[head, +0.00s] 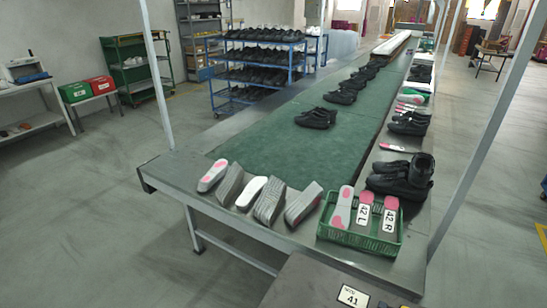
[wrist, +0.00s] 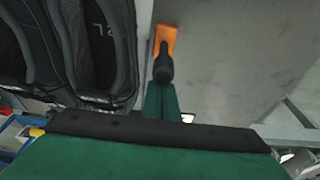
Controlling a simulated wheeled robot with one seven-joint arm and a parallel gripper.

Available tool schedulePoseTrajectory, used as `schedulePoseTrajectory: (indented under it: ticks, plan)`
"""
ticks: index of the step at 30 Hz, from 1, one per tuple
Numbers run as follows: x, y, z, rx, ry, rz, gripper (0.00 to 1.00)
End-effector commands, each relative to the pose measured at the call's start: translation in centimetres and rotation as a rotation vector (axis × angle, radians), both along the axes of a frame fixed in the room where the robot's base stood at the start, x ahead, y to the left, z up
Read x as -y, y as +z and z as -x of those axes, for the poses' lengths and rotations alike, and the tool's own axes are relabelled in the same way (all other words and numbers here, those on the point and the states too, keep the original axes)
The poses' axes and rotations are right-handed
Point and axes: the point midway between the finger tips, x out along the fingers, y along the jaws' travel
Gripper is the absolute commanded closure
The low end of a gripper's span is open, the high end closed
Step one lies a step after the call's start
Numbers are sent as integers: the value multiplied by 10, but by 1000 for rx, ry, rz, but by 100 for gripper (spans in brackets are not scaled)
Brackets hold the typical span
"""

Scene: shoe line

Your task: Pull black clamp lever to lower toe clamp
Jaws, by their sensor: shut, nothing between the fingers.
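A black padded bar (wrist: 160,130) runs across the lower part, along a broad green surface (wrist: 150,160). I cannot tell which part is the toe clamp. No lever or clamp can be made out in the head view.
Black shoe-like pieces (wrist: 75,50) lie at upper left in the wrist view, close to the handle. A grey flat surface (wrist: 240,50) is clear on the right. In the head view, the long bench (head: 165,172) carries soles, shoes and a green crate (head: 333,237).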

Motion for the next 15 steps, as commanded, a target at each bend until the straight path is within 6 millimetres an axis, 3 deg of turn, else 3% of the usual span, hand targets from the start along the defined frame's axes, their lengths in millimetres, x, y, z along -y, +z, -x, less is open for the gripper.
schedulePoseTrajectory:
  ticks: [15]
  plan:
    - [-7,0,10,-1,0,-1,100]
